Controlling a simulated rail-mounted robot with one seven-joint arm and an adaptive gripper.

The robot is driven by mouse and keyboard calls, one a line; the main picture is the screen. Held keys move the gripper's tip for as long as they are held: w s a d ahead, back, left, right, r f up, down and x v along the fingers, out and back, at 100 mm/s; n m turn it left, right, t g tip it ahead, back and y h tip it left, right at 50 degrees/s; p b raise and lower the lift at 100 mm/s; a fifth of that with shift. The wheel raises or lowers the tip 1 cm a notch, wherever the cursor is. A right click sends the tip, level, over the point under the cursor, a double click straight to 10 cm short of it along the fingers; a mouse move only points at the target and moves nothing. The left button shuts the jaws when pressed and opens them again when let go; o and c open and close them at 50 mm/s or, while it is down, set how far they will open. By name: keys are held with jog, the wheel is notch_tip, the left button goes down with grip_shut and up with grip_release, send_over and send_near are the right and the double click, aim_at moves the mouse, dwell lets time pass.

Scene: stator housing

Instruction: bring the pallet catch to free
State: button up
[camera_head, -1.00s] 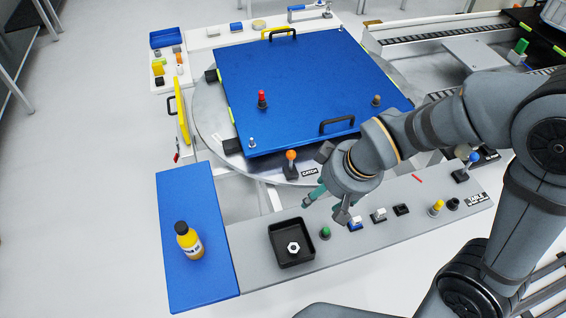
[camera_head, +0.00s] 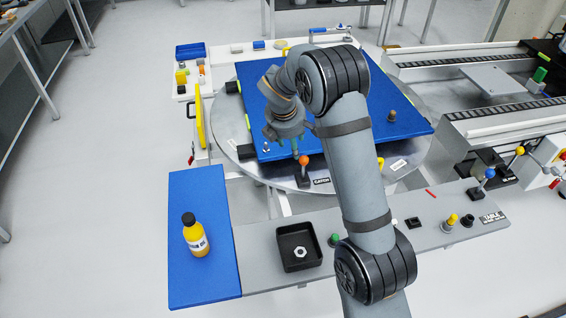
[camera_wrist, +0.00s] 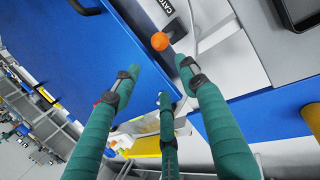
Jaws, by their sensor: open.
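The pallet catch is a small lever with an orange ball knob (camera_head: 304,160) on a dark base, beside the CATCH label (camera_head: 321,181) at the pallet's front edge. In the wrist view the orange knob (camera_wrist: 160,41) lies just beyond the fingertips. My gripper (camera_head: 290,148) is above and slightly left of the knob in the head view. Its green fingers are spread with nothing between them, as the wrist view shows (camera_wrist: 160,76). I cannot tell whether any finger touches the knob. The blue pallet (camera_head: 405,128) sits on the round turntable (camera_head: 232,125), partly hidden by my arm.
The front panel holds a black tray (camera_head: 284,240) with a nut, a green button (camera_head: 335,239), a yellow knob (camera_head: 451,220) and a blue-knobbed lever (camera_head: 489,174). A yellow bottle (camera_head: 195,236) stands on the blue mat (camera_head: 205,285) at left. A brown-topped peg (camera_head: 392,116) stands on the pallet.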

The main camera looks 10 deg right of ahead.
aim_at(303, 158)
jog(key=d+f+n, duration=0.1)
jog(key=f+n, duration=0.2)
jog(key=w+d+f+n, duration=0.1)
jog(key=d+f+n, duration=0.1)
jog(key=f+n, duration=0.1)
jog(key=d+f+n, duration=0.1)
jog(key=f+n, duration=0.1)
jog(key=f, duration=0.1)
jog(key=shift+w+d+f+n+g+h, duration=0.2)
jog(key=shift+w+n+g+h, duration=0.1)
jog(key=shift+w+n+h, duration=0.1)
jog(key=shift+c, duration=1.4)
jog(key=c, duration=0.7)
grip_shut()
